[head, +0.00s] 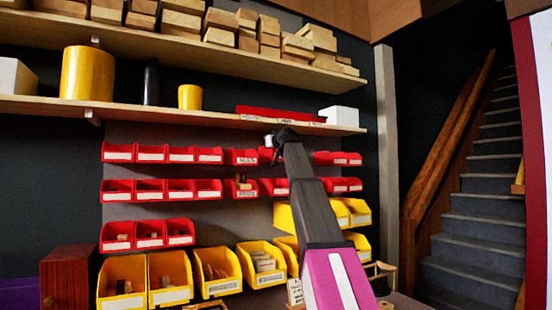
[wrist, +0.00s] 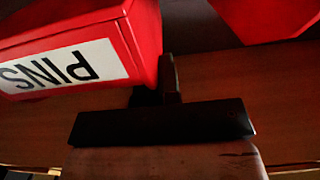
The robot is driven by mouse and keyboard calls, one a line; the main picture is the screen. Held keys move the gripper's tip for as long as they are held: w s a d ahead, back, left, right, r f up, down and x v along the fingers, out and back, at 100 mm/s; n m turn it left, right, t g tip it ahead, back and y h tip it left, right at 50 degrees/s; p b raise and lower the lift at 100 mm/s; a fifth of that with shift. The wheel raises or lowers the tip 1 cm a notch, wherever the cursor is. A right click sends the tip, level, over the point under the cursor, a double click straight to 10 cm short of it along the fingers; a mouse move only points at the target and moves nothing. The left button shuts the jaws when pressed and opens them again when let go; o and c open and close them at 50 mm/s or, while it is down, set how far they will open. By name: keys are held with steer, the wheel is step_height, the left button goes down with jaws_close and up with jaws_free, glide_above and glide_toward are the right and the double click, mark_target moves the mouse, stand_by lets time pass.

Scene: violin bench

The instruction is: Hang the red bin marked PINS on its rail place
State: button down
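The red bin marked PINS (wrist: 75,22) fills the upper left of the wrist view, its white label upside down there. My gripper (wrist: 165,85) is at the bin's right edge, its black fingers close together at the middle of the palm bar. It appears shut on the bin's edge; one finger shows outside the wall and the other is mostly hidden. In the head view my gripper (head: 280,137) is at the top row of red bins, just under the lower shelf. A red bin (head: 265,156) shows beside its tip; its label is too small to read.
Red bins (head: 150,152) hang in rows on the grey panel, with yellow bins (head: 170,278) below. The lower shelf (head: 210,112) runs close above my gripper and carries a red case (head: 280,115) and a white box (head: 338,115). Another red surface (wrist: 265,18) is near in the wrist view.

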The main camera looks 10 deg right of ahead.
steer(key=shift+w, duration=0.15)
steer(key=shift+f, duration=0.9)
stand_by(0.8)
steer(key=c, duration=1.2)
jaws_free()
steer(key=shift+c, duration=0.2)
steer(key=v, duration=1)
steer(key=shift+s, duration=0.4)
